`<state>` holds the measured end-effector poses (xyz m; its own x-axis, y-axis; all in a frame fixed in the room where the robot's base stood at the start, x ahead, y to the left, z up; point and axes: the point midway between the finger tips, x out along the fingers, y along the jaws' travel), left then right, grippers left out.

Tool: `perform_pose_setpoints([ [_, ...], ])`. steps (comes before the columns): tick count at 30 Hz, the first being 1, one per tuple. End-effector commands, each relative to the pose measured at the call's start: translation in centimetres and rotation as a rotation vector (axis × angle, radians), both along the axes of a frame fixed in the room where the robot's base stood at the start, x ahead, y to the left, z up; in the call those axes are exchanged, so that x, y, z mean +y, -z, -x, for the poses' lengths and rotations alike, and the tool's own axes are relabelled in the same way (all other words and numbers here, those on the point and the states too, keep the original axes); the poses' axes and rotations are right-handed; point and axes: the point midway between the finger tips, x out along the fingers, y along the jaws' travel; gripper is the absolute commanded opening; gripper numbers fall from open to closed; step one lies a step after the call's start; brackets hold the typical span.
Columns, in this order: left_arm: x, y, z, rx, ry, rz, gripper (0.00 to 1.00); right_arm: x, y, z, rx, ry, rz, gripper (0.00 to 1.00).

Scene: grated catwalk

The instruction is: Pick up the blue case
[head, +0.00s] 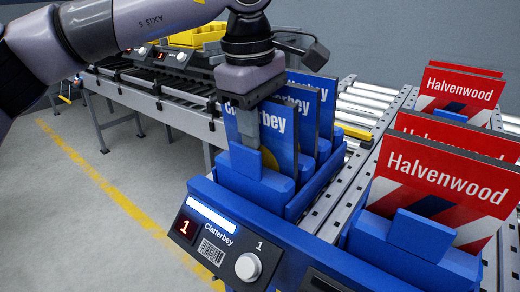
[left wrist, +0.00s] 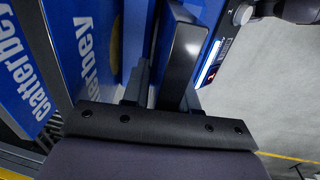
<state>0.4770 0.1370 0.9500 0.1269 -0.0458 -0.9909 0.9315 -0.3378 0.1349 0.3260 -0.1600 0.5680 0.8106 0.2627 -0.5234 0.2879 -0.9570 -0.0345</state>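Several blue upright panels or cases lettered "Clatterbey" (head: 279,132) stand one behind another in a blue holder (head: 302,207) in the head view. My left gripper (head: 247,147) reaches down from above at the front panel, its tips by the holder's front block. In the left wrist view, blue lettered faces (left wrist: 85,50) fill the left, and a dark glossy finger (left wrist: 186,60) stands close beside blue parts. The gap between the fingers is mostly hidden, so I cannot tell whether they grip anything. My right gripper is out of view.
Red "Halvenwood" panels (head: 440,180) stand in a similar blue holder at right. A label strip with a knob (head: 248,267) runs along the front. A roller conveyor (head: 165,90) with a yellow bin (head: 200,35) lies behind. Open floor (head: 70,210) is at left.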

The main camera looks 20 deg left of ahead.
Motion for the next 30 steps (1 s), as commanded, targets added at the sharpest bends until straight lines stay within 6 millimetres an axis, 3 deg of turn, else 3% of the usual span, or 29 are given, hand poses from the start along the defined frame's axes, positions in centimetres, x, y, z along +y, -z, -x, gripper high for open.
perform_pose_setpoints([
  [1,0.0,0.0,0.0,0.0,0.0,0.0,0.28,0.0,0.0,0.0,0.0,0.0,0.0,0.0],
  [3,0.0,0.0,0.0,0.0,0.0,0.0,0.05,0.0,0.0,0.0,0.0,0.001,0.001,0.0],
  [4,0.0,0.0,0.0,0.0,0.0,0.0,0.0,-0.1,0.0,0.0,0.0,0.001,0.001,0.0],
  [12,0.0,-0.1,0.0,-0.001,0.0,0.001,0.0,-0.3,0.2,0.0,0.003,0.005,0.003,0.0],
  [16,0.0,-1.1,0.0,-0.002,0.0,0.002,0.0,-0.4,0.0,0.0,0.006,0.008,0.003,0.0],
  [25,-0.1,-7.1,0.0,-0.002,0.0,0.002,0.0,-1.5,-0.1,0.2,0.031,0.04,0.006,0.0],
  [30,-0.1,-9.5,0.0,-0.001,0.001,0.001,0.0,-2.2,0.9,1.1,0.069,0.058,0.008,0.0],
])
